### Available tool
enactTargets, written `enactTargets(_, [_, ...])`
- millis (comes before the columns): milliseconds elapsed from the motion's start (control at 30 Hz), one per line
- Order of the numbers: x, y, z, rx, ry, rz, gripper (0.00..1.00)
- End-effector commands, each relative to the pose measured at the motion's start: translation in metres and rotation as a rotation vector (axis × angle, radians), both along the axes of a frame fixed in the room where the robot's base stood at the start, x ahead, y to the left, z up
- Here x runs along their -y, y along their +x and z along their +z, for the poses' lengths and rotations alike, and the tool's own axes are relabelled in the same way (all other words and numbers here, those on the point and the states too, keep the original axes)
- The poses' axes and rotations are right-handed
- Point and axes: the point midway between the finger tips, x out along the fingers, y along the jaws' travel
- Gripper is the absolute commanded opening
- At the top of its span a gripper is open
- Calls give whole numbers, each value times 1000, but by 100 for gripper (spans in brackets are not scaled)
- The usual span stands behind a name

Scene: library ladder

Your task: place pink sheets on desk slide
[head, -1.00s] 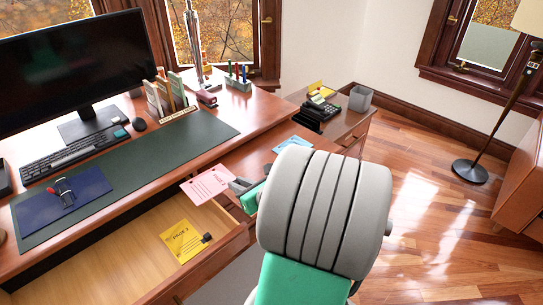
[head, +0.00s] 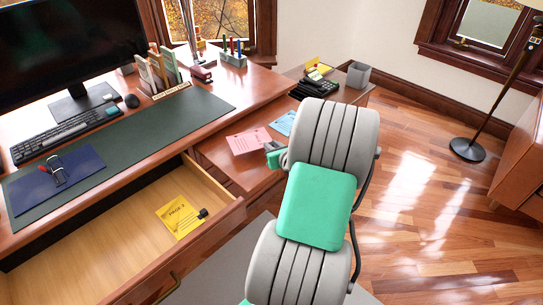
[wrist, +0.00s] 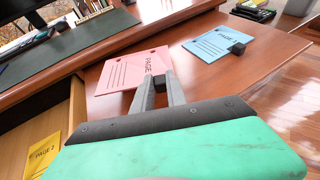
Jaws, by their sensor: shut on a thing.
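The pink sheets (head: 249,141) are over the wooden desk slide (head: 222,162), left of the blue sheets (head: 283,123). In the wrist view my gripper (wrist: 160,88) is shut on the black clip at the near edge of the pink sheets (wrist: 127,70). They look level and low over the slide; I cannot tell whether they touch it. The blue sheets (wrist: 219,46) lie flat on the slide (wrist: 235,85) with their own black clip, apart from the pink ones. In the head view my arm partly hides the gripper (head: 272,152).
An open drawer (head: 110,245) holds yellow sheets (head: 181,216) with a black clip, left of the slide. The desk top (head: 215,85) stands higher behind the slide, with a keyboard, monitor and file holder. Bare slide surface shows in front of the pink sheets.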

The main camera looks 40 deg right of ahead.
Motion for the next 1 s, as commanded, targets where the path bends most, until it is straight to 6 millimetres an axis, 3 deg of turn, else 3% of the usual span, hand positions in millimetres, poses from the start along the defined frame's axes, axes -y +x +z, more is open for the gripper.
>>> enactTargets(267, [4,6,-40,-2,2,0,0])
enactTargets(633, [4,6,-43,1,0,0,0])
enactTargets(667, [4,6,-42,1,-1,0,19])
enactTargets(900, [4,6,-42,1,-1,0,38])
enactTargets(1000, [4,6,-42,0,-1,0,39])
